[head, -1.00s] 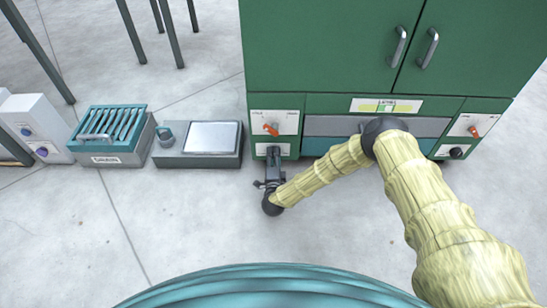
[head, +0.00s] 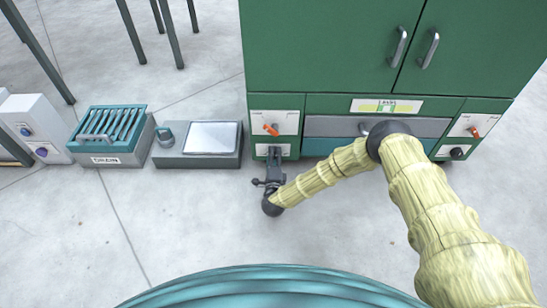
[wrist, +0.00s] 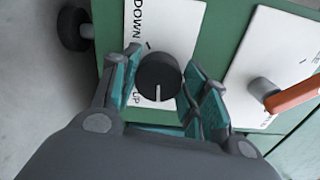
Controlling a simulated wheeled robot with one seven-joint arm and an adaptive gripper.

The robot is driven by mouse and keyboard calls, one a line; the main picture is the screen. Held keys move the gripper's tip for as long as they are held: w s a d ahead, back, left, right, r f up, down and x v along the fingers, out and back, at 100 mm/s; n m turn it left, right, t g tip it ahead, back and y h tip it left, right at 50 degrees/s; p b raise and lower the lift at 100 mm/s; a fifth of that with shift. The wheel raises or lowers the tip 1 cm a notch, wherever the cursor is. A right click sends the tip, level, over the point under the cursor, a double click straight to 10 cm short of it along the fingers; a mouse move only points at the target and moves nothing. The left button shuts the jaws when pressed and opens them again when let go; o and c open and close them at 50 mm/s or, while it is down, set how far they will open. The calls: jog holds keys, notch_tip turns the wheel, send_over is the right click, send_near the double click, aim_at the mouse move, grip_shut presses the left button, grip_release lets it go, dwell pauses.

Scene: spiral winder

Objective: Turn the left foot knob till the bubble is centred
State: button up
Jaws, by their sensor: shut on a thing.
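The left foot knob (wrist: 158,77) is a black round knob with a white pointer line, on a white plate marked DOWN and UP. In the wrist view its line points toward the bottom of the picture. My gripper (wrist: 160,88) has its teal fingers on both sides of the knob, shut on it. In the head view my gripper (head: 274,158) is at the cabinet's lower left, hiding the knob. The level (head: 387,106) is a yellow-green strip on a white plate on the green cabinet front. Its pale bubble shows near the strip's middle; exact centring is too small to tell.
An orange lever (head: 271,129) sits just above the knob plate, close to my gripper. Another orange lever (head: 474,131) and a black knob (head: 456,153) are at the cabinet's right. The floor in front is clear.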

jog(key=o, duration=1)
jog(key=shift+s, duration=0.1)
jog(key=s, duration=1.2)
